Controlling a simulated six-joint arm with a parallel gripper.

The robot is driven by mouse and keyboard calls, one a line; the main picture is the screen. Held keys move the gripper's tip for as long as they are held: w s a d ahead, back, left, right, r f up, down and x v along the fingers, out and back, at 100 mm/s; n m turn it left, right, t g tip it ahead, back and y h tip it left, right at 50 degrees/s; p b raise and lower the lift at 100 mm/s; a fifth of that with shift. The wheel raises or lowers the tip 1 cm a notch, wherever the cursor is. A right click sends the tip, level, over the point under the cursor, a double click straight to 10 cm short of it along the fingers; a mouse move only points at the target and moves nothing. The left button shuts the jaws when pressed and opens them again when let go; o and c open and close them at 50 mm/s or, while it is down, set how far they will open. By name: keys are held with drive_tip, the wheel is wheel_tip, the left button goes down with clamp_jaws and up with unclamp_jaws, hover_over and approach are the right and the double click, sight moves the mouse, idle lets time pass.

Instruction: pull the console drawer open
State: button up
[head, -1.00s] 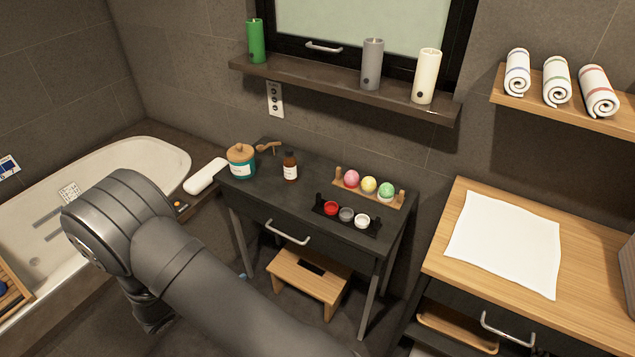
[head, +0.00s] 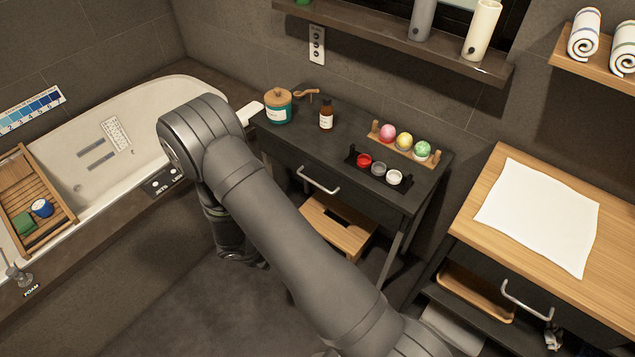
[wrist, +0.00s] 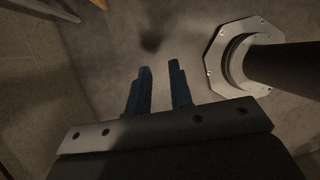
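The dark console (head: 273,128) stands against the wall in the head view. Its drawer front (head: 290,166) looks flush with the frame, and a curved silver handle (head: 318,181) is on it. The arm covers part of the console's left side. My gripper (wrist: 160,88) shows in the wrist view with two blue fingers apart and nothing between them. It points at the grey floor, away from the handle. In the head view the gripper itself is hidden below the arm.
A jar (head: 278,107), a brown bottle (head: 327,115), and racks of coloured balls (head: 404,141) and small pots (head: 379,169) stand on the console. A wooden stool (head: 337,224) is beneath. A bathtub (head: 95,135) is at left, a wooden counter (head: 478,195) at right.

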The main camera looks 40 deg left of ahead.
drive_tip(key=s+f+m+g+y, duration=0.2)
drive_tip(key=s+f+g+y, duration=0.1)
drive_tip(key=f+g, duration=0.25)
drive_tip(key=m+t+y, duration=0.8)
drive_tip(key=t+y, duration=0.2)
drive_tip(key=t, duration=0.2)
approach(316, 183)
drive_tip(key=x, duration=1)
drive_tip(key=shift+f, duration=0.3)
drive_tip(key=shift+c, duration=0.4)
clamp_jaws()
